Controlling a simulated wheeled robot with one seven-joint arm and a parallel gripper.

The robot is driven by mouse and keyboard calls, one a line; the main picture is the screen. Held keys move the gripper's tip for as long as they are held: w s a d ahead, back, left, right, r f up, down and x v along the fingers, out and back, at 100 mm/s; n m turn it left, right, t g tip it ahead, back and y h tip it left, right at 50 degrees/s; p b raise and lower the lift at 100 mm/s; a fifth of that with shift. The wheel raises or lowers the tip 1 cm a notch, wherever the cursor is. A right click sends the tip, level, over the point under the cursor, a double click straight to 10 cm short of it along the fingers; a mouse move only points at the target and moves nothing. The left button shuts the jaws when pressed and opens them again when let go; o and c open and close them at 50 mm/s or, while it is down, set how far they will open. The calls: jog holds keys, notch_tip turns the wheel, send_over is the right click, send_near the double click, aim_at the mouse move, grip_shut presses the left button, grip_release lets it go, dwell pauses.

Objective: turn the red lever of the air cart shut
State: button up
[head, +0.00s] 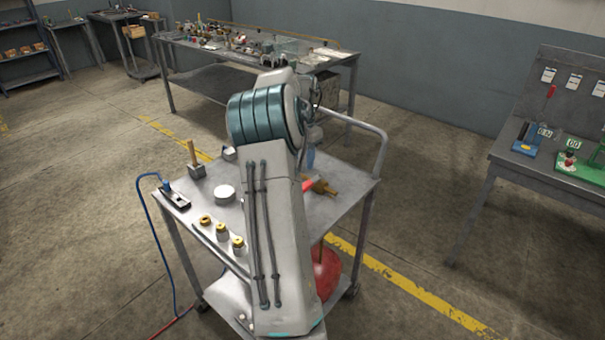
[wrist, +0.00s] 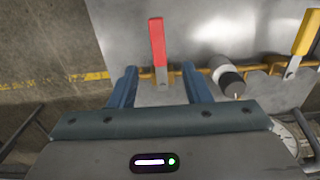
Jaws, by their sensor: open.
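The red lever (wrist: 157,45) stands between and beyond my fingertips in the wrist view. It points up the picture, across the line of the brass pipe (wrist: 262,71), and its metal root lies between the two blue fingers. My gripper (wrist: 160,72) is open, with one finger on each side of the lever and visible gaps to both. In the head view a small part of the red lever (head: 308,185) shows beside brass fittings (head: 325,188) on the cart top (head: 342,178). My own arm hides most of my gripper there.
A yellow lever (wrist: 307,32) and a grey-black cylinder (wrist: 228,76) sit right of the red lever. The cart holds a white disc (head: 224,194), several brass-topped pieces and a raised handle rail (head: 383,150). A red tank (head: 325,272) is below. Benches stand behind and at right.

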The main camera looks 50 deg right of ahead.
jog(key=shift+r, duration=2.15)
jog(key=s+a+r+n+t, duration=0.1)
jog(key=a+r+n, duration=0.15)
jog(key=a, duration=0.65)
jog(key=s+a+r+n, duration=0.1)
jog(key=a+n, duration=0.3)
jog(key=a, duration=0.6)
jog(key=s+a+r+n+t, duration=0.1)
jog(key=a+r+n, duration=0.15)
jog(key=a, duration=0.65)
jog(key=s+a+f+n, duration=0.2)
jog(key=s+a+n, duration=0.2)
jog(key=s+a, duration=0.3)
jog(key=s+a+f+n, duration=0.3)
jog(key=s+a, duration=0.3)
jog(key=a, duration=0.3)
jog(key=shift+s+a+f+n+t, duration=0.15)
jog(key=shift+s+n+t, duration=0.25)
jog(key=shift+n, duration=0.5)
